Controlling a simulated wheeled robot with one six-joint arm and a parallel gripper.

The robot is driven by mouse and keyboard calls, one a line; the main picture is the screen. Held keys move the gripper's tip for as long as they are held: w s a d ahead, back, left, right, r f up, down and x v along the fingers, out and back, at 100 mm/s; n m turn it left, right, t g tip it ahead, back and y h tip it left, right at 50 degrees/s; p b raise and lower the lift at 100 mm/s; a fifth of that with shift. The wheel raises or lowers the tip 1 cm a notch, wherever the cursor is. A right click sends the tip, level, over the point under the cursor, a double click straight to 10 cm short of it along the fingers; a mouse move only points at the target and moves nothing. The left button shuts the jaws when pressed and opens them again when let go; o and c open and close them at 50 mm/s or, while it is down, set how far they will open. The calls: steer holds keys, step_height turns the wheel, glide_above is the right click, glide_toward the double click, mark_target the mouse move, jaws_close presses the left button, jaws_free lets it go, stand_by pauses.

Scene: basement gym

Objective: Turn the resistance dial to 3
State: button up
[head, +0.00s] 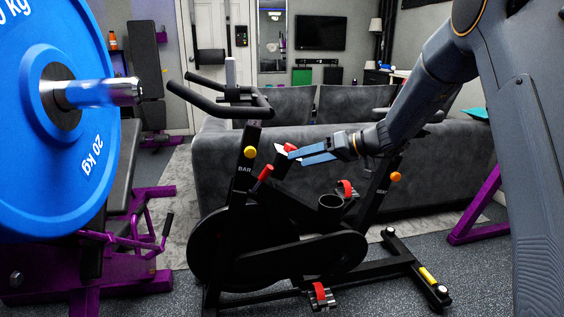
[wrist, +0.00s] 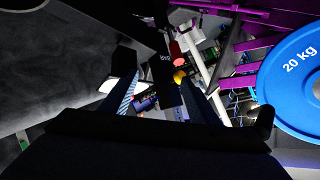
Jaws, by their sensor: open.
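A black exercise bike (head: 285,215) stands in the middle of the head view. A red knob (head: 290,147) with a white patch beside it shows right by my fingertips. A red-tipped lever (head: 266,172) is lower left of them. I cannot tell which of these is the resistance dial, and no numbers are readable. My gripper (head: 294,156) reaches in from the right with its blue fingers open and empty. In the wrist view, the fingers (wrist: 158,95) are apart, with a red part (wrist: 176,53) ahead of them. Contact cannot be told.
A yellow knob (head: 250,152) sits on the BAR post and an orange knob (head: 395,176) on the SEAT post. Handlebars (head: 220,100) rise at upper left. A grey sofa (head: 225,165) stands close behind the bike. A blue weight plate (head: 60,150) and purple rack fill the left.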

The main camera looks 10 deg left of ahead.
mark_target(290, 148)
steer(key=w+n+t+y+b, duration=0.25)
steer(key=w+t+b, duration=0.2)
steer(key=w, duration=0.65)
steer(key=shift+g+y, duration=0.45)
steer(key=shift+y, duration=0.2)
steer(key=x, duration=0.2)
steer(key=b+x, duration=0.1)
steer(key=x, duration=0.2)
steer(key=f+b+x, duration=0.1)
steer(key=x, duration=0.2)
steer(key=shift+a+f, duration=0.15)
steer(key=shift+a, duration=0.1)
steer(key=shift+w+a, duration=0.2)
steer(key=shift+a, duration=0.35)
steer(key=c, duration=1)
steer(key=shift+m, duration=0.25)
steer(key=shift+c, duration=0.2)
steer(key=shift+h+b, duration=0.3)
